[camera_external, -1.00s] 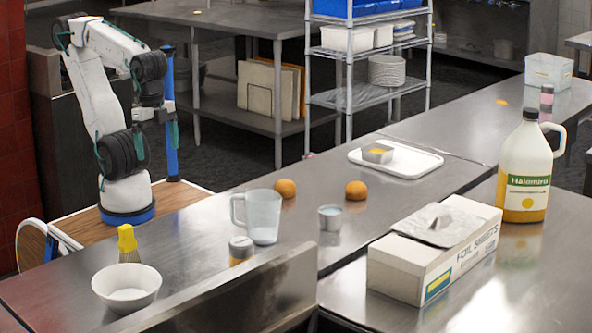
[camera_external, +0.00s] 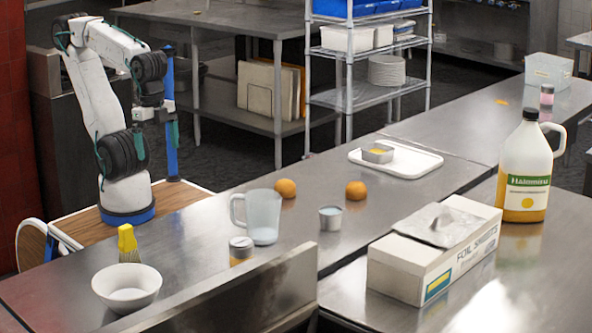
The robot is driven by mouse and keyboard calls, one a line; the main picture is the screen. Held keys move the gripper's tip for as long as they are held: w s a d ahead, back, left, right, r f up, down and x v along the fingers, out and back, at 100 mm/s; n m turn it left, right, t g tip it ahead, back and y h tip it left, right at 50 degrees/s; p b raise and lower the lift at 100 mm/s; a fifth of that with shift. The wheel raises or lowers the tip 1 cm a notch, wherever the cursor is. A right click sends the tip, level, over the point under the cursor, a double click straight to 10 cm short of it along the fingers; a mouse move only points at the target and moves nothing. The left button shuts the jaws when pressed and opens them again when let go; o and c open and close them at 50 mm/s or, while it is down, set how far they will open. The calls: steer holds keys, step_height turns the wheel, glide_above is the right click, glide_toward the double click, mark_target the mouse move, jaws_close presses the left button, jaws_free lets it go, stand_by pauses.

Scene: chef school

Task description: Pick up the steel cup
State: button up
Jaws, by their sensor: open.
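A small steel cup (camera_external: 330,219) stands upright on the steel counter, to the right of the clear measuring jug. A second small metal container (camera_external: 378,154) with something yellow in it sits on the white tray (camera_external: 412,171) farther back. My gripper (camera_external: 172,125) is at the left, raised above the wooden base top and well apart from both. It is small in the picture. It holds nothing that I can see.
Near the steel cup are a measuring jug (camera_external: 262,217), two oranges (camera_external: 356,190), and a lidded jar (camera_external: 240,251). A foil box (camera_external: 432,262) and a big bottle (camera_external: 525,175) are at the right.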

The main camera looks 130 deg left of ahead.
stand_by(0.4)
steer(key=c, duration=0.4)
